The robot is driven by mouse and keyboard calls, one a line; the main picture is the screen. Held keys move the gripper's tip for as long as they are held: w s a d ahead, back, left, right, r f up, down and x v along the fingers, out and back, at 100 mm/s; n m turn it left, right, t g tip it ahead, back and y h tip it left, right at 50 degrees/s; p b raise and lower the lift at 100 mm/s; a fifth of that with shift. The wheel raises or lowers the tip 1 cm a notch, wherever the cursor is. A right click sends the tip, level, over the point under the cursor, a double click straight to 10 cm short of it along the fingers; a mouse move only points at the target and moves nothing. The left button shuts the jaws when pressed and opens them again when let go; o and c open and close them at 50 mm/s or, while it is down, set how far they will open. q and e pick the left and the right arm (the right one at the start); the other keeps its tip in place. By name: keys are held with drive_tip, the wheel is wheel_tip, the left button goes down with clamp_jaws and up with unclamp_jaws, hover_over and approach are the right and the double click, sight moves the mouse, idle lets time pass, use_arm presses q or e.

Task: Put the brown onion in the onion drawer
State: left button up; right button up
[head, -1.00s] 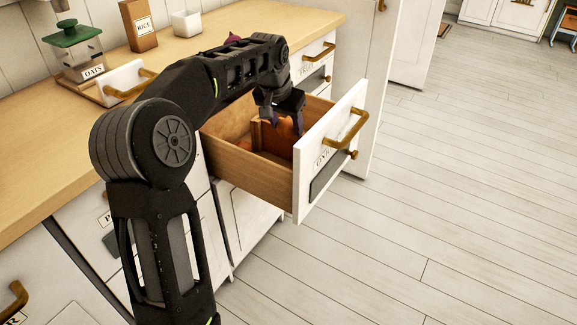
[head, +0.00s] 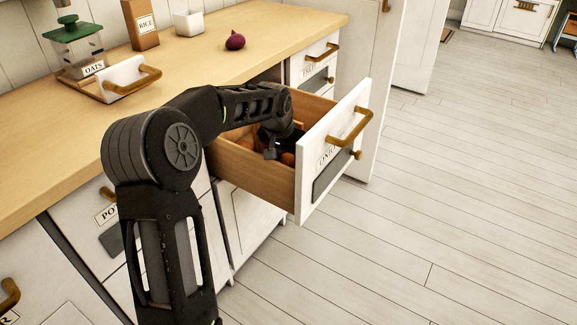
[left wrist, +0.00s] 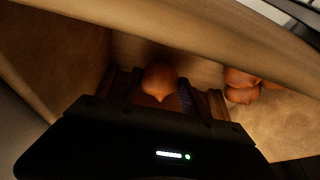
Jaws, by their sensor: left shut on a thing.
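The open onion drawer (head: 250,176) sticks out from the counter, its white labelled front (head: 330,150) toward the right. My left gripper (head: 272,150) reaches down inside the drawer. In the left wrist view the brown onion (left wrist: 159,80) sits between the fingers of my left gripper, which is shut on it. Other brown onions (left wrist: 242,84) lie in the drawer to its right in that view. Brown onions also show partly in the head view (head: 288,159), but my arm hides much of the drawer's inside. My right gripper is out of view.
A red onion (head: 235,40) lies on the wooden counter (head: 200,62). A white box (head: 188,21), a rice box (head: 139,24), an oats jar (head: 78,48) and a white drawer-like piece with a brass handle (head: 125,78) stand farther left. The floor at right is clear.

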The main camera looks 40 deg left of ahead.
use_arm(q)
drive_tip(key=shift+f, duration=1.1)
drive_tip(key=shift+f, duration=0.1)
drive_tip(key=o, duration=1.5)
drive_tip(key=shift+c, duration=0.2)
drive_tip(key=shift+s+r, duration=0.1)
drive_tip(key=shift+r, duration=0.3)
drive_tip(key=p+v, duration=0.2)
drive_tip(key=v, duration=0.9)
drive_tip(key=shift+r, duration=0.15)
drive_tip(key=shift+s, duration=0.1)
